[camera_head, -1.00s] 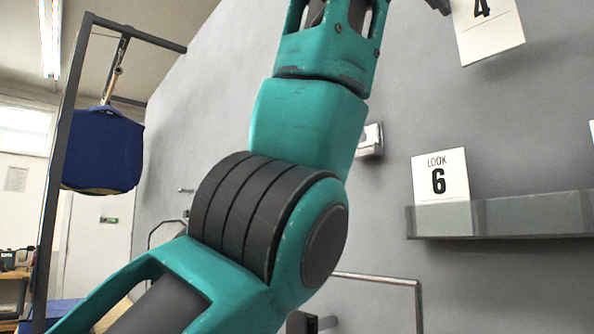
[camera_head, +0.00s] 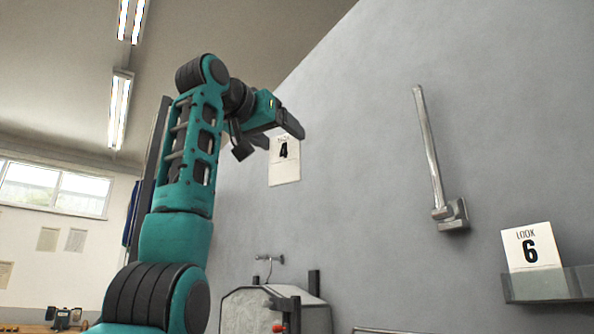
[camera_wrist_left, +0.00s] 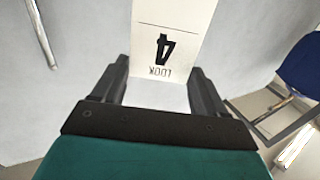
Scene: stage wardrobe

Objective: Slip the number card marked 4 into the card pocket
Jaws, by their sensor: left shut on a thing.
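My left gripper (camera_head: 270,138) is shut on the white number card marked 4 (camera_head: 285,169). The card hangs below the fingers, in front of the grey wall. In the left wrist view the card (camera_wrist_left: 170,25) sticks out between the two fingertips (camera_wrist_left: 158,75), its print upside down. A grey see-through holder (camera_head: 550,284), which looks like the card pocket, is at the lower right of the head view. My right gripper is not in view.
A metal bar on a wall bracket (camera_head: 452,214) stands out between the held card and the holder. A grey box-like unit (camera_head: 245,312) and a rail (camera_head: 385,331) are low in front. The wall between is otherwise bare.

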